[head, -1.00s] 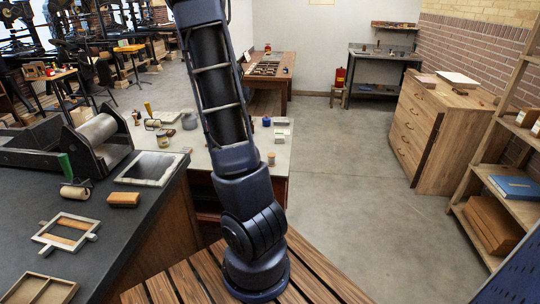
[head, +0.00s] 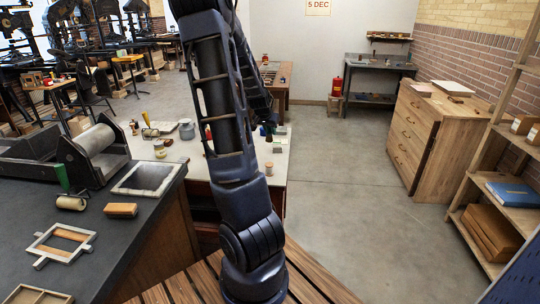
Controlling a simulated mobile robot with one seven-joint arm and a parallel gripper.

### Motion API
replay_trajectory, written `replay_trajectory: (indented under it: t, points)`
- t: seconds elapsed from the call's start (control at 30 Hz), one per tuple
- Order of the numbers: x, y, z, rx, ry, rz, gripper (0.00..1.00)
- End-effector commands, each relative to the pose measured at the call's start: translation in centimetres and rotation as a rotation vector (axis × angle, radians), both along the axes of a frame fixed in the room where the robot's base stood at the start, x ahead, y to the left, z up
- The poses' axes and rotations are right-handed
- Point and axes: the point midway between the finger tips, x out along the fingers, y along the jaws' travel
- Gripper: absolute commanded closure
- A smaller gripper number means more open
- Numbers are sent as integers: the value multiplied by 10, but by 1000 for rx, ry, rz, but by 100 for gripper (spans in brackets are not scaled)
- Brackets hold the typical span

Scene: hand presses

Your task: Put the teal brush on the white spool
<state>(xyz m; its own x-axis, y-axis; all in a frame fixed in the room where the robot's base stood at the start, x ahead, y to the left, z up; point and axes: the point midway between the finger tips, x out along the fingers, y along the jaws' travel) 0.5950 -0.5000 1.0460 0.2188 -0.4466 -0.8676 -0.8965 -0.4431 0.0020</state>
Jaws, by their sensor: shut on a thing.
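My gripper (head: 266,122) is small and far off, over the far part of the pale worktable (head: 228,172), partly behind my own arm. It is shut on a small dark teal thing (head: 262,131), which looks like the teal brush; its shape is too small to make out. A small whitish thing (head: 281,130) is just right of the gripper on the table. I cannot tell whether it is the white spool, or whether the held thing touches anything.
A small pale jar (head: 268,168) stands on the near right part of the worktable. Jars and a yellow-handled tool (head: 147,119) are at its left. The dark press bench (head: 105,235) fills the lower left. Open floor (head: 345,180) lies right, before a wooden drawer cabinet (head: 425,140).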

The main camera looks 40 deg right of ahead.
Motion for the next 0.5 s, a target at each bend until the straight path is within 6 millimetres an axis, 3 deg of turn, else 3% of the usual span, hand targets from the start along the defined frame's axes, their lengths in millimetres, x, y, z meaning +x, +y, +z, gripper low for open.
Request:
replay_trajectory:
  t: [0.3,0.5]
  points:
    - [-1,-1,-56,1,2,-3,100]
    - [-1,-1,-81,0,2,-2,100]
